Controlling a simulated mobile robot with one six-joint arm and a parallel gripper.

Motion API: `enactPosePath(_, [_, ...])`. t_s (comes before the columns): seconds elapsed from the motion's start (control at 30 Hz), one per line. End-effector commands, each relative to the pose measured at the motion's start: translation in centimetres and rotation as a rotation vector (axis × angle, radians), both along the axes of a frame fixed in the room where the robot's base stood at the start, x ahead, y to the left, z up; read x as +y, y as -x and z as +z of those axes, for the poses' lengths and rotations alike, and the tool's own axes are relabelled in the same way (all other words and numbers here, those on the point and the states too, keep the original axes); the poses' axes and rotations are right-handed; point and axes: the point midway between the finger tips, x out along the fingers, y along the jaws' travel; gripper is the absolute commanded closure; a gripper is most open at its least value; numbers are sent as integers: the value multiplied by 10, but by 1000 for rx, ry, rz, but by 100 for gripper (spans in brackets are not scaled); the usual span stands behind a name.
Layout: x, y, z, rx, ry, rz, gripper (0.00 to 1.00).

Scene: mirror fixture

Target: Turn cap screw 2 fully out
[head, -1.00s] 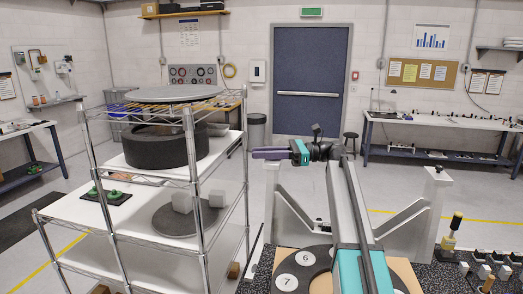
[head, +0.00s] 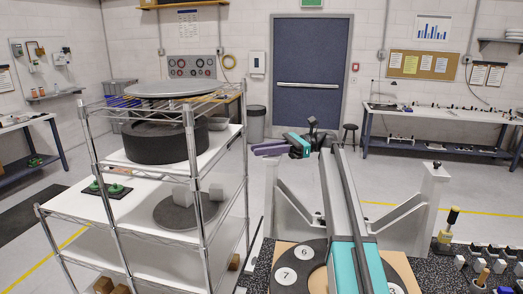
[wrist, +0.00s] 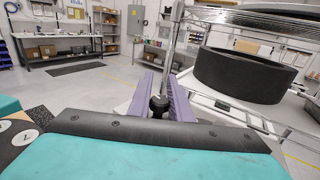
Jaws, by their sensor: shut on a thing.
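A black cap screw (wrist: 159,104) with a round head sits between the two purple fingers of my gripper (wrist: 159,86) in the wrist view, and the fingers are shut on it. No number shows on it. In the head view, my gripper (head: 268,147) reaches left over the top of the fixture's left post (head: 271,190), fingers level, and this screw is hidden there. Another black cap screw (head: 437,164) stands on top of the fixture's right post (head: 432,205). How far the held screw is turned out cannot be told.
A wire shelf rack (head: 190,118) with a large black ring (head: 160,143) stands close to the left of my gripper. A yellow-handled tool (head: 450,222) and small parts are at the right. Open floor lies behind the fixture.

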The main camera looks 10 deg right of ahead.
Motion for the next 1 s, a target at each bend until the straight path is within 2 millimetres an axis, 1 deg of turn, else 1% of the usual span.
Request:
enactPosePath(0.03, [0,-1,1,-1,-1,-2,78])
enactPosePath(0.1, [0,-1,1,-1,-1,-2,67])
enactPosePath(0.13, [0,-1,1,-1,-1,-2,63])
enactPosePath(0.47, [0,0,1,0,0,-1,63])
enactPosePath(0.63, [0,-1,4,0,0,-1,63])
enactPosePath(0.77, [0,-1,12,-2,0,-2,63])
enactPosePath(1.0, [0,-2,31,-3,-1,-2,63])
